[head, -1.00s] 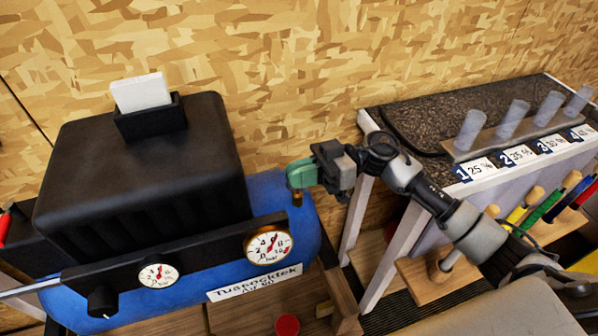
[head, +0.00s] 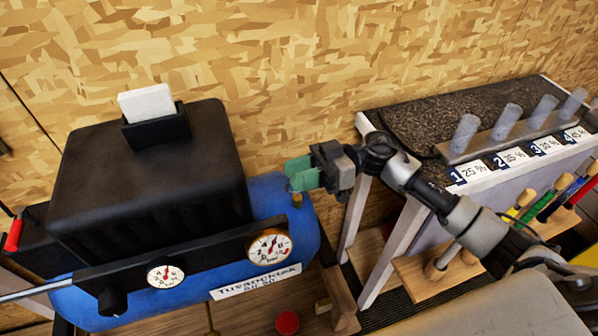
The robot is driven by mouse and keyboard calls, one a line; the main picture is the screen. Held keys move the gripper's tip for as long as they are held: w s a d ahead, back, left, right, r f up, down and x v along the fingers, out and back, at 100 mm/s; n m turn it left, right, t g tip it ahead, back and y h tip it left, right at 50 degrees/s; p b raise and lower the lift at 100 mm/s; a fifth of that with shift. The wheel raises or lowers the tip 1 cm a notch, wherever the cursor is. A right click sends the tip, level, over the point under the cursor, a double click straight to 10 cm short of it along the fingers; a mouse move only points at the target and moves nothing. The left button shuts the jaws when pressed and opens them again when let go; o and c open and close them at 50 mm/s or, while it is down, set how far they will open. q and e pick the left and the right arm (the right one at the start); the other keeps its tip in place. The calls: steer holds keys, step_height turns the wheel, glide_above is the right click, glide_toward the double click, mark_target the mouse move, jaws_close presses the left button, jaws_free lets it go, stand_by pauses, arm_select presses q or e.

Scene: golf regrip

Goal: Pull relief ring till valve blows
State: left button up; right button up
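The blue compressor tank (head: 190,300) carries a black housing and a black panel with two gauges. A small brass fitting (head: 297,201), which looks like the relief valve, stands at the tank's right end. My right gripper (head: 299,174), with green fingers, is at the top of this fitting, coming from the right. The fingers cover the ring, so I cannot see whether they hold it or how far they are apart. The right gauge (head: 269,246) has a red-marked dial; the left gauge (head: 165,275) is smaller. My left gripper is out of view.
A bench (head: 405,130) with several clear tubes and percentage labels stands at the right. A black knob (head: 112,300) is on the panel's left. A red button (head: 287,322) sits low in front.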

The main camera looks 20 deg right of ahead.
steer(key=shift+d+f, duration=0.1)
steer(key=shift+d, duration=0.45)
steer(key=d+b, duration=0.2)
steer(key=d, duration=0.7)
steer(key=shift+w+d, duration=0.15)
steer(key=shift+d, duration=0.25)
